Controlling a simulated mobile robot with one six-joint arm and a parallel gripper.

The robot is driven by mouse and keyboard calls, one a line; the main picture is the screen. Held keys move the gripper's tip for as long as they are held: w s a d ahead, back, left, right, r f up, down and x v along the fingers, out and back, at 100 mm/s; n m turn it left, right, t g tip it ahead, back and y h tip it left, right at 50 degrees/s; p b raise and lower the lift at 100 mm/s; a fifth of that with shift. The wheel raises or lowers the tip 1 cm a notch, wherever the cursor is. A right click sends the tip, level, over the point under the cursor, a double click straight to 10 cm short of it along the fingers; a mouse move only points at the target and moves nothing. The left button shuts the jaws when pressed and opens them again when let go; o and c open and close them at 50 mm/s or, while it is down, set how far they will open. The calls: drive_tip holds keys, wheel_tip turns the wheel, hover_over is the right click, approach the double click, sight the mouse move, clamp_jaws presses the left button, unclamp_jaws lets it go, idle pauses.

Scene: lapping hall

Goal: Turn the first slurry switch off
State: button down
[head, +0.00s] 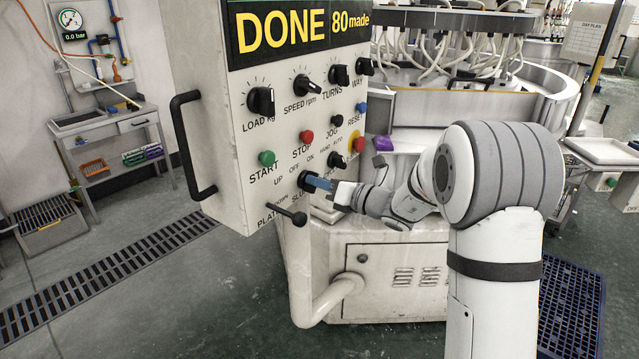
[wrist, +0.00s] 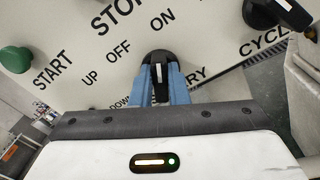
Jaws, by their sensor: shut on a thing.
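The slurry switch is a black rotary knob (head: 304,181) low on the panel, below the words OFF and ON. In the wrist view the knob (wrist: 159,57) sits between my blue fingers, and its white mark runs roughly upward, toward the word ON. My gripper (head: 318,183) is shut on the knob, coming from the right. It also shows in the wrist view (wrist: 160,88), with a finger on each side of the knob. The fingers and gripper body hide part of the SLURRY label.
The control panel (head: 237,120) carries START (head: 267,158) and STOP (head: 307,136) buttons and several other knobs. A black lever (head: 290,214) sticks out just below the switch. A black handle (head: 190,145) is on the panel's left side. A machine with hoses stands behind.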

drive_tip(key=shift+f, duration=0.15)
drive_tip(key=n+b, duration=0.4)
drive_tip(key=b, duration=0.2)
drive_tip(key=n+b, duration=0.4)
drive_tip(key=b, duration=0.2)
drive_tip(key=n+b, duration=0.3)
drive_tip(key=b, duration=0.3)
drive_tip(key=shift+s+a+n+b, duration=0.1)
drive_tip(key=shift+s+n+b, duration=0.15)
drive_tip(key=shift+n+b, duration=0.15)
drive_tip(key=c, duration=1.4)
unclamp_jaws()
